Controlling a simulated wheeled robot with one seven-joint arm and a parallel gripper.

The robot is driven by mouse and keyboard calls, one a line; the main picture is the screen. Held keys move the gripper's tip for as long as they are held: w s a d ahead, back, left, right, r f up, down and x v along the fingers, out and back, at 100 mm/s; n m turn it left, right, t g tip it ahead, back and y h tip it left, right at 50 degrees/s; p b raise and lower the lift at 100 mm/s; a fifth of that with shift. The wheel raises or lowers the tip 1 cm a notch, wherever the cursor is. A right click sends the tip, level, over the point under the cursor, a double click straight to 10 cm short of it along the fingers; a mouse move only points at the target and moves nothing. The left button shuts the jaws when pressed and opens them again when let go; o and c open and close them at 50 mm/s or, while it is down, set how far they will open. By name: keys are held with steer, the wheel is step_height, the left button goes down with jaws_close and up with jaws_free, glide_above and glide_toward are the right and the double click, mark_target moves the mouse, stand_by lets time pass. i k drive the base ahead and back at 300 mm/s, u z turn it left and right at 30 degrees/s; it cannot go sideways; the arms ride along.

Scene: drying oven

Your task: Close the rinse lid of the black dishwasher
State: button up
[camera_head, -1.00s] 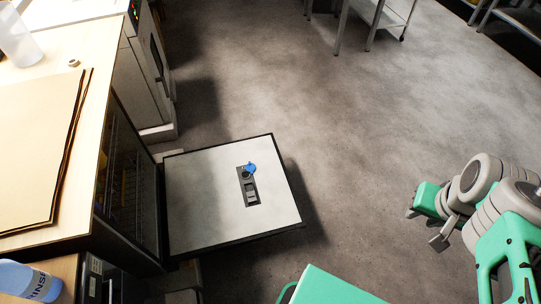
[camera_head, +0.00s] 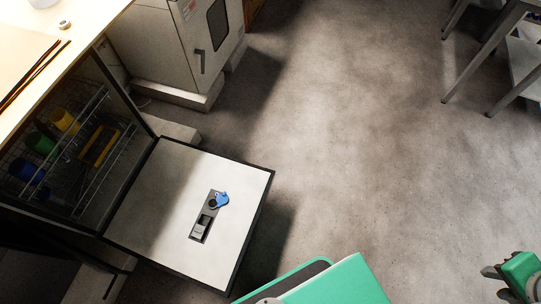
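The black dishwasher (camera_head: 150,128) stands at the left with its door (camera_head: 165,205) folded down flat, pale inner face up. The dispenser panel (camera_head: 206,222) sits on that face. The blue rinse lid (camera_head: 221,200) stands raised at the panel's far end, beside a dark round opening (camera_head: 212,204). My gripper (camera_head: 494,283) shows only partly at the lower right edge. Its fingers look spread and empty, well to the right of the door and touching nothing.
The dishwasher's racks (camera_head: 85,150) hold blue, green and yellow items. A wooden counter (camera_head: 85,22) lies above it. A white oven-like cabinet (camera_head: 185,50) stands behind. Metal table legs (camera_head: 485,50) are at the upper right. The floor (camera_head: 360,150) between is clear.

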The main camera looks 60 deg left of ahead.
mark_target(222, 198)
steer(key=i, duration=0.85)
steer(key=u, duration=4.15)
steer(key=i, duration=0.5)
steer(key=z, duration=0.1)
